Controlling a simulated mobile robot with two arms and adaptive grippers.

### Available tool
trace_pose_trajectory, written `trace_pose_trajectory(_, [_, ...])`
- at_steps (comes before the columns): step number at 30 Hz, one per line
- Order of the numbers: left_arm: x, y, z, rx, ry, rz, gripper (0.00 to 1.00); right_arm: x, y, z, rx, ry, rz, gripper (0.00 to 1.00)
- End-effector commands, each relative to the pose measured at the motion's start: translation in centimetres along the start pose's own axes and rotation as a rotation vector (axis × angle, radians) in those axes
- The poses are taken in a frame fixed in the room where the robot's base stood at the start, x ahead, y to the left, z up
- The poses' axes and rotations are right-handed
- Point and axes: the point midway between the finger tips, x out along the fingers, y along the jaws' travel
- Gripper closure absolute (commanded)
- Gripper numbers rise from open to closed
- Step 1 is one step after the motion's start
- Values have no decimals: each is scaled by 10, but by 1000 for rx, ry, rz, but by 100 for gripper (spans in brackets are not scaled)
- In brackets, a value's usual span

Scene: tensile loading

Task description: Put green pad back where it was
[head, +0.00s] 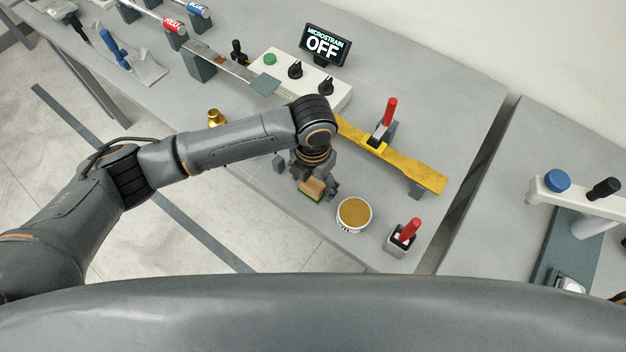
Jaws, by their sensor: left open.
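The green pad (312,189) is a small block with a tan upper part and a green lower edge. It is at the front part of the grey table, directly below my left gripper (316,187). My left gripper points down and is open, with its fingers close around the pad's sides. The gripper partly hides the pad, and I cannot tell whether the fingers touch it. My right gripper is not in view.
A round tin with a yellow-brown top (354,213) stands close right of the pad. Beyond it is a red-handled item in a holder (402,237). A yellow bar (400,160) lies behind. A white control box (292,78) and an OFF display (325,45) stand farther back.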

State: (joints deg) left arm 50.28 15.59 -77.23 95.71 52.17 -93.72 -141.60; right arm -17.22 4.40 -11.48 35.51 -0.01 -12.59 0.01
Motion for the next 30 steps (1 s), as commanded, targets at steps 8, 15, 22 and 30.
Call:
trace_pose_trajectory(8, [-47, 0, 2, 3, -7, 1, 27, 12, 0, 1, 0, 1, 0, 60])
trace_pose_trajectory(15, [-96, 0, 2, 2, -6, 1, 27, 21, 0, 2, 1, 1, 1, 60])
trace_pose_trajectory(22, [-118, 0, 1, 0, -2, 0, 27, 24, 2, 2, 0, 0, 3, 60])
trace_pose_trajectory(30, [-121, 0, 0, 0, 0, -1, 27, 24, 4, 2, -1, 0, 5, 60])
